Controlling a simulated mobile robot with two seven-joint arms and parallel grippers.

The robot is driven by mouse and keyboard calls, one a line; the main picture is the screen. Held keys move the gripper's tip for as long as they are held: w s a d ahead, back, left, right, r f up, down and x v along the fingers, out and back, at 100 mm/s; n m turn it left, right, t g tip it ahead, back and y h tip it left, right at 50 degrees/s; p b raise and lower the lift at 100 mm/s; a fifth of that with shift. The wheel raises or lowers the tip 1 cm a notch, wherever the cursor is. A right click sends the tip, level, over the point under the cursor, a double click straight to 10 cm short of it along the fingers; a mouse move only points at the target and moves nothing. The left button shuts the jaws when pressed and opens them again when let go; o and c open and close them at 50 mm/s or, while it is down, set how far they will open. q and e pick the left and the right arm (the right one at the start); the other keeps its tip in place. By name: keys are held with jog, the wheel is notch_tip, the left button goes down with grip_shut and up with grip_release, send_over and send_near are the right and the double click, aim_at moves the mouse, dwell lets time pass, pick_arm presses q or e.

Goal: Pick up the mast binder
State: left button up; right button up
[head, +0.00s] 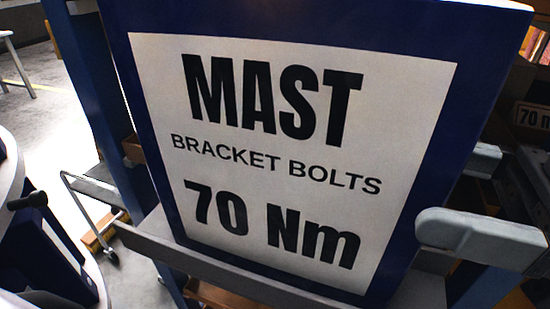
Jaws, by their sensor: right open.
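The mast binder (285,150) fills the middle of the head view, very close. It has a dark blue cover and a white label reading MAST, BRACKET BOLTS, 70 Nm. It stands slightly tilted in the picture, and a grey ledge crosses its lower edge. My right gripper (459,192) is at the binder's right edge, with its two grey fingers apart. The nearer fingertip lies right by the edge in the picture; the farther finger shows just right of it. I cannot tell whether either touches. My left gripper is not in view.
The grey ledge (215,265) runs along the bottom. A blue upright (95,85) stands left of the binder. Beyond it are a wheeled cart (95,190) and open floor (60,125). A partly cut-off label (532,116) reading 70 shows at the far right.

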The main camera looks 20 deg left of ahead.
aim_at(393, 172)
jog(key=a+p, duration=0.1)
jog(key=a, duration=0.1)
jog(key=a+p, duration=0.1)
jog(key=a, duration=0.1)
jog(key=shift+w+f, duration=0.15)
jog(key=shift+w, duration=0.05)
jog(key=shift+a+f, duration=0.15)
jog(key=shift+a, duration=0.2)
jog(key=c, duration=1.3)
grip_shut()
jog(key=shift+r, duration=0.25)
